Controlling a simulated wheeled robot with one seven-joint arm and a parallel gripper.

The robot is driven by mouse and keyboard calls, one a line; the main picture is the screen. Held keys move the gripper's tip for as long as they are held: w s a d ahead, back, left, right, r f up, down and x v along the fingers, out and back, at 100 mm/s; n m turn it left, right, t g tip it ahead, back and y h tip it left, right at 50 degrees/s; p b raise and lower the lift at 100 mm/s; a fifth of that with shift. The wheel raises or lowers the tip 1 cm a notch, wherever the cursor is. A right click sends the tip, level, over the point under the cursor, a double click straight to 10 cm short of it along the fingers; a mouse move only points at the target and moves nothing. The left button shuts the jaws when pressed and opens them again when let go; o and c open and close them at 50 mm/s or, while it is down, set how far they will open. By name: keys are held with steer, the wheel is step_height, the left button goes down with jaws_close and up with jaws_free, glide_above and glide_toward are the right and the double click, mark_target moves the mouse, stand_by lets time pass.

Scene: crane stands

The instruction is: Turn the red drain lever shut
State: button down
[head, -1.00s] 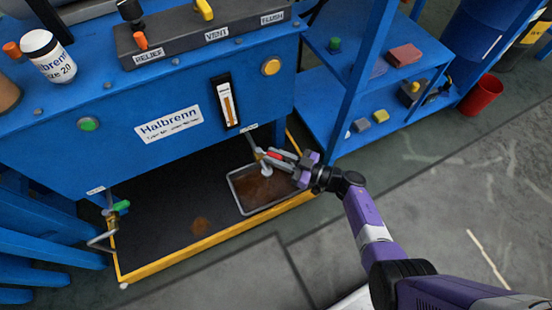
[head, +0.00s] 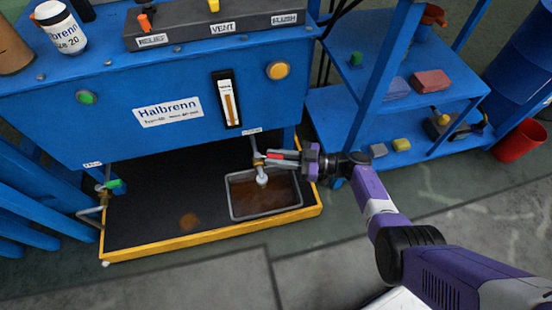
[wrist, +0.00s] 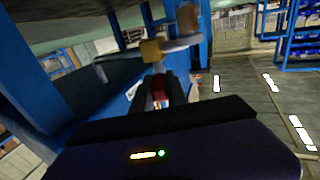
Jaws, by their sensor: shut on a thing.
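The red drain lever (head: 277,156) sticks out to the right from the brass drain valve (head: 258,160) under the blue Halbrenn unit (head: 168,111). My gripper (head: 288,158) comes in from the right, and its jaws are shut on the lever. In the wrist view the red lever (wrist: 159,88) sits between my two fingers, with the brass valve body (wrist: 152,50) just beyond. The pale spout (head: 262,177) points down over a grey tray (head: 233,205) of brown liquid. The jaws hide part of the lever.
A yellow-edged drip pan (head: 190,240) lies under the unit, with a green-handled valve (head: 114,184) at its left. A blue shelf (head: 400,150) with small items stands close behind my gripper. A red bucket (head: 518,141) is at the right. The floor in front is clear.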

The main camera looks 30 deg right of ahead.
steer(key=shift+f, duration=0.1)
steer(key=c, duration=1.3)
jaws_free()
steer(key=shift+s+d, duration=0.25)
steer(key=shift+d, duration=0.25)
steer(key=p+v, duration=0.1)
steer(key=v, duration=0.5)
steer(key=shift+s+d, duration=0.25)
steer(key=shift+s, duration=0.1)
